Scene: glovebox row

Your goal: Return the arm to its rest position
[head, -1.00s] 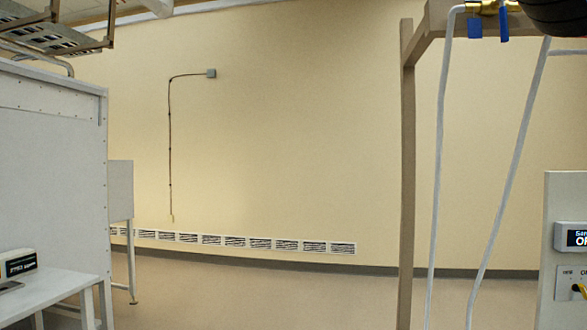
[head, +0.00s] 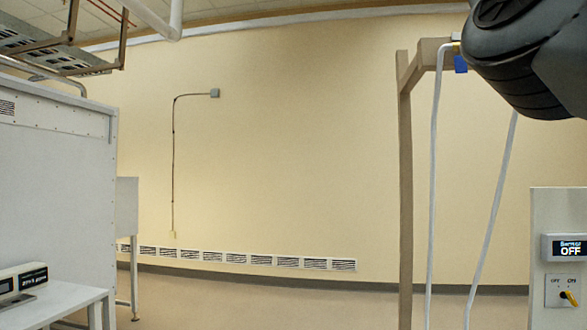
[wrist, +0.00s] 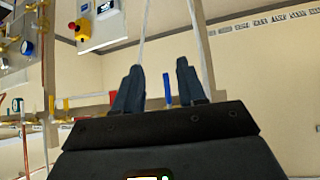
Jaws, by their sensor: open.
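In the wrist view my gripper (wrist: 160,90) is open, its two dark fingers apart with nothing between them that it holds. A blue valve handle (wrist: 168,90) and the wall show in the background between the fingers. In the head view a dark part of my arm fills the upper right corner, in front of the top of a tan frame. My gripper itself does not show in the head view.
The tan frame (head: 405,180) carries white hoses (head: 433,190) at the right. A panel with a display reading OFF (head: 570,248) and a yellow knob stands at the far right. A white cabinet (head: 55,180) and table (head: 50,300) stand left. The middle floor is clear.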

